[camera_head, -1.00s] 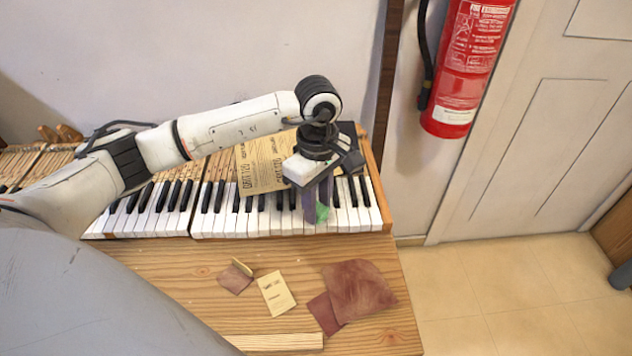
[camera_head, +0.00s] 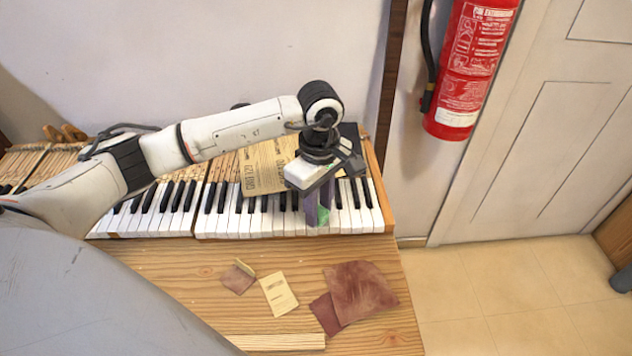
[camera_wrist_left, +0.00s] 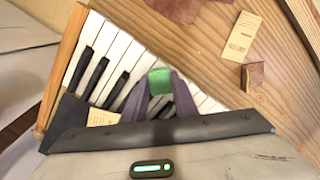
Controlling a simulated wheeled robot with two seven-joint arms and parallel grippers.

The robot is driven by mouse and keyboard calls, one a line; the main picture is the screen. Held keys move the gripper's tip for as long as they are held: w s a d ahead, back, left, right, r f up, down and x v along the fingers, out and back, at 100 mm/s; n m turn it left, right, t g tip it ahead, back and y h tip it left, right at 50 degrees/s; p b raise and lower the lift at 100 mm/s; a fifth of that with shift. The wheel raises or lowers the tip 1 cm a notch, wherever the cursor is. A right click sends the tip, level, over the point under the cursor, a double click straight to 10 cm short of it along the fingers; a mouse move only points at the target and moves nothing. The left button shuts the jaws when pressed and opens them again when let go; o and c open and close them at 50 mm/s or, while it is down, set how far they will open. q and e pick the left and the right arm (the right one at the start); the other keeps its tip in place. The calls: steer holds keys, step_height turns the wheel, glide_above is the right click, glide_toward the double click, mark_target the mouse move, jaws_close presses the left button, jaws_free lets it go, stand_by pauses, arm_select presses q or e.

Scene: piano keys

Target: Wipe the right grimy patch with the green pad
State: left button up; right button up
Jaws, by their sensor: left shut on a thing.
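My left gripper (camera_head: 318,206) points down over the right part of the piano keys (camera_head: 262,222). It is shut on the green pad (camera_head: 323,216), of which a small part shows beside the fingertips. In the left wrist view the pad (camera_wrist_left: 159,77) sits between the two purple-grey fingers (camera_wrist_left: 158,92), at the white keys (camera_wrist_left: 110,48). I cannot tell whether the pad touches the keys. No grimy patch can be made out; the gripper hides the keys under it. My right gripper is not in view.
Sandpaper sheets (camera_head: 362,290), a small card (camera_head: 278,293) and a small brown piece (camera_head: 236,279) lie on the wooden bench (camera_head: 200,270). A printed sheet (camera_head: 262,168) lies behind the keys. A wooden end block (camera_head: 377,185) bounds the keys at right. A fire extinguisher (camera_head: 470,70) hangs beyond.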

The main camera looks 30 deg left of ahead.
arm_select(q)
step_height(320, 180, up, 2)
steer(key=shift+r, duration=0.25)
steer(key=shift+w+r+p, duration=0.15)
steer(key=shift+r+p, duration=0.55)
step_height(320, 180, up, 2)
steer(key=shift+r+p, duration=0.1)
steer(key=shift+p, duration=0.4)
steer(key=shift+d+r, duration=0.1)
steer(key=shift+r, duration=0.85)
